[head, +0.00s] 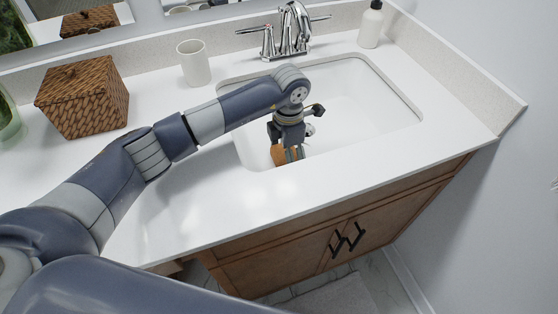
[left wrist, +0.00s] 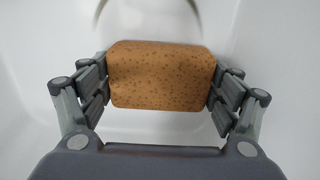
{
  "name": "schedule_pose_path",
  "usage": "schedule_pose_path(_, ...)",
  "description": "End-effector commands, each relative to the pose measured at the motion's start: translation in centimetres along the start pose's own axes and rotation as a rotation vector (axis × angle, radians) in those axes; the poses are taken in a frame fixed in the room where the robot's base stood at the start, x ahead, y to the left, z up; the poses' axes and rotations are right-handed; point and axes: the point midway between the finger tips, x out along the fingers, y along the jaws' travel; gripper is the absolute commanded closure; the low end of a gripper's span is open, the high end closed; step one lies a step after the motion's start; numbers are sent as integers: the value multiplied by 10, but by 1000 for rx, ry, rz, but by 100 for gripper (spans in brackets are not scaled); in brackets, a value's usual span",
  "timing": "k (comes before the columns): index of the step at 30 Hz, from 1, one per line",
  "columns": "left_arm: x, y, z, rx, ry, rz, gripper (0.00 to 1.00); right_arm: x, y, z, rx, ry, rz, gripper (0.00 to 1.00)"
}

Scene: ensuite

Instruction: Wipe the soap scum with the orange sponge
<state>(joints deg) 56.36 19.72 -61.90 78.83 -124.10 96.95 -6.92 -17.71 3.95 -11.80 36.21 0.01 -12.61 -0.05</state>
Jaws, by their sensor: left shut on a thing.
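My left gripper (head: 288,150) reaches down into the white sink basin (head: 375,105) near its front left part. It is shut on the orange sponge (head: 278,154), of which only a small part shows in the head view. In the left wrist view, the sponge (left wrist: 160,75) is a speckled orange block held between the two fingers of the gripper (left wrist: 160,85). Whether the sponge touches the basin is unclear. I cannot make out any soap scum for certain; a dull curved shape (left wrist: 100,8) shows at the top of the left wrist view. My right gripper is not in view.
A chrome faucet (head: 291,30) stands behind the basin. A white cup (head: 194,63) and a lidded wicker basket (head: 83,97) stand on the white counter (head: 350,165) to the left. A soap bottle (head: 371,24) stands at the back right. The front counter strip is clear.

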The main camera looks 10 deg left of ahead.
Motion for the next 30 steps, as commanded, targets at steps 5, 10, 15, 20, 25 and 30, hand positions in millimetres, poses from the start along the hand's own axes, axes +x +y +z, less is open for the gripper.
schedule_pose_path(5, 4, 0, 9, 0, 0, 0, 36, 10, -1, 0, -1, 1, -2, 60)
schedule_pose_path(10, 5, 0, 16, 1, -1, -1, 36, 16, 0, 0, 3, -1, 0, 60)
schedule_pose_path(15, 6, -1, 31, 1, -1, 0, 36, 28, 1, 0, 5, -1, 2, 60)
schedule_pose_path(20, 5, -1, 43, 1, 0, -1, 36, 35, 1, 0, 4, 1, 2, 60)
schedule_pose_path(25, 4, 0, 47, 1, 0, -1, 36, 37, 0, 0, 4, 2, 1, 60)
schedule_pose_path(30, 5, -1, 59, 2, -1, 0, 36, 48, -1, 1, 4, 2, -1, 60)
